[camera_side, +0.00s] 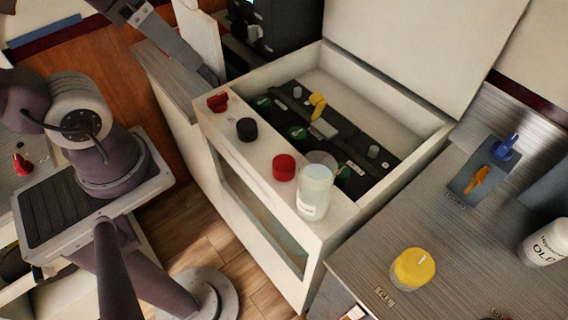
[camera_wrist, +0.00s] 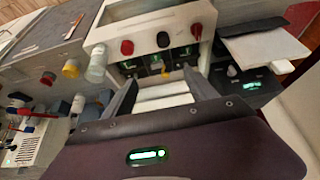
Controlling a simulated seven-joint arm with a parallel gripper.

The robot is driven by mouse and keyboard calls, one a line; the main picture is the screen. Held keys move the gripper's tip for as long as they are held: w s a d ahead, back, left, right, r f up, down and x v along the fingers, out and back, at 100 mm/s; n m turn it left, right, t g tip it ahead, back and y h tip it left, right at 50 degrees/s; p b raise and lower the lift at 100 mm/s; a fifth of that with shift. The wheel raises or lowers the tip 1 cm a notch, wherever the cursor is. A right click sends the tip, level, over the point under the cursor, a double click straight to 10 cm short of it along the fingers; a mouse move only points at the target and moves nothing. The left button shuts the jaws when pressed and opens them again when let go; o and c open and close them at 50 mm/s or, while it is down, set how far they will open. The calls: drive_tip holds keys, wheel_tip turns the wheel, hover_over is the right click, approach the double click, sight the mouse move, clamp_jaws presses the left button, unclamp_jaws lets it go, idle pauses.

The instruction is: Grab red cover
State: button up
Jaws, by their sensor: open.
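A round red cover (camera_side: 283,167) sits on the cream front ledge of the breaker cabinet (camera_side: 335,225), between a black knob (camera_side: 247,129) and a clear, white-filled jar (camera_side: 314,188). In the wrist view the red cover (camera_wrist: 127,47) is beyond my fingers, up and to the left. A second red piece, shaped like a turn handle (camera_side: 217,102), is at the ledge's far-left end; it also shows in the wrist view (camera_wrist: 196,30). My gripper (camera_wrist: 163,80) is open and empty, its two dark fingers spread apart. It is clear of the red cover.
Behind the ledge is a recessed breaker row with a yellow lever (camera_side: 317,104) and green parts. The right counter holds a yellow cap (camera_side: 412,268), a blue switch (camera_side: 505,148), an orange lever (camera_side: 480,180) and a white bottle (camera_side: 546,243). A raised lid (camera_side: 420,50) stands behind.

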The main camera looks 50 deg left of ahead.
wheel_tip(320, 180, up, 2)
drive_tip(key=m+g+h, duration=0.9)
drive_tip(key=m+g, duration=0.1)
drive_tip(key=m, duration=0.8)
hover_over(283, 160)
drive_tip(key=a, duration=0.4)
wheel_tip(283, 160, down, 4)
drive_tip(key=r, duration=0.1)
drive_tip(key=w+a+r+m+h, duration=0.1)
drive_tip(key=w+a+m+h, duration=0.1)
drive_tip(key=m+h, duration=0.2)
drive_tip(key=f, duration=2.2)
drive_tip(key=shift+s+d, duration=0.15)
drive_tip(key=shift+d, duration=0.05)
drive_tip(key=x, duration=0.7)
drive_tip(key=c, duration=1.4)
